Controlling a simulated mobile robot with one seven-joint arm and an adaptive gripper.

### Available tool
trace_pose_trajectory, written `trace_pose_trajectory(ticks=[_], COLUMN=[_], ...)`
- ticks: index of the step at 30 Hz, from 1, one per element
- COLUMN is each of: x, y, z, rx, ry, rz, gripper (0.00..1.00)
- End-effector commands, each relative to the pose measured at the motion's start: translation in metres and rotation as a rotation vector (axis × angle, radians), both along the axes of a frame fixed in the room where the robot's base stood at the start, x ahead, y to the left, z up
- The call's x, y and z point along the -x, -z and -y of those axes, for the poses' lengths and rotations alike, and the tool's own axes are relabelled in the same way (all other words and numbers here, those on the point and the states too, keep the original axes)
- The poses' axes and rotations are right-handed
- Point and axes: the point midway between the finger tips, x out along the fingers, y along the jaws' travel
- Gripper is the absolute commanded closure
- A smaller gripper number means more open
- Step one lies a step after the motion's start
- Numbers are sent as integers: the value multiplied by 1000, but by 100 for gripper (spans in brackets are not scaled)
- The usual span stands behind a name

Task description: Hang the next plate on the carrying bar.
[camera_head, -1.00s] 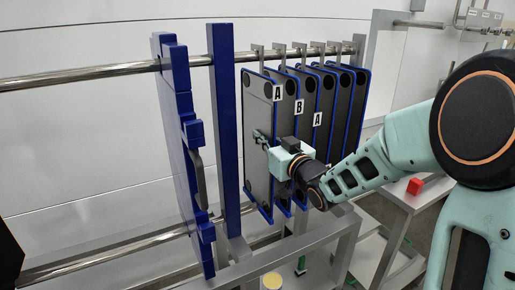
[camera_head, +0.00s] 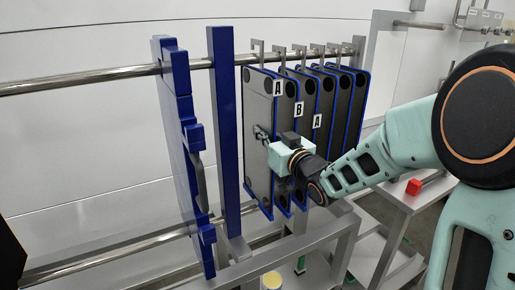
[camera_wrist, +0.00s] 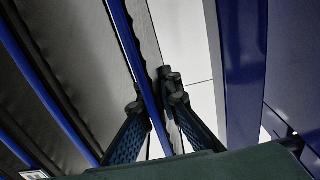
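The front plate (camera_head: 258,112), grey with a blue edge and a label A, stands first in a row of plates at the upper steel carrying bar (camera_head: 90,78). Its top hook (camera_head: 258,47) rises higher above the bar than the other hooks. My gripper (camera_head: 263,137) is at the plate's face side, around mid-height. In the wrist view my gripper's fingers (camera_wrist: 155,100) close on both sides of the plate's blue edge (camera_wrist: 138,60). Part of the plate's lower edge and the plates behind it are hidden by my wrist.
Several more plates, labelled B (camera_head: 298,109) and A (camera_head: 317,121), hang close behind. A blue upright (camera_head: 222,130) and a thick blue end plate (camera_head: 180,150) stand to the left, with a gap between them. A red cube (camera_head: 414,187) rests on a side table at right.

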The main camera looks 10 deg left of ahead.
Motion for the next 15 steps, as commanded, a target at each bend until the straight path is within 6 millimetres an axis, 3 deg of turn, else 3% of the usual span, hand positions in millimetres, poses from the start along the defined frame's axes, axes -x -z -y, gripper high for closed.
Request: trace_pose_trajectory(ticks=[15], x=[7], y=[-3], z=[5], rx=[-1], ry=[1], rz=[4], gripper=[100])
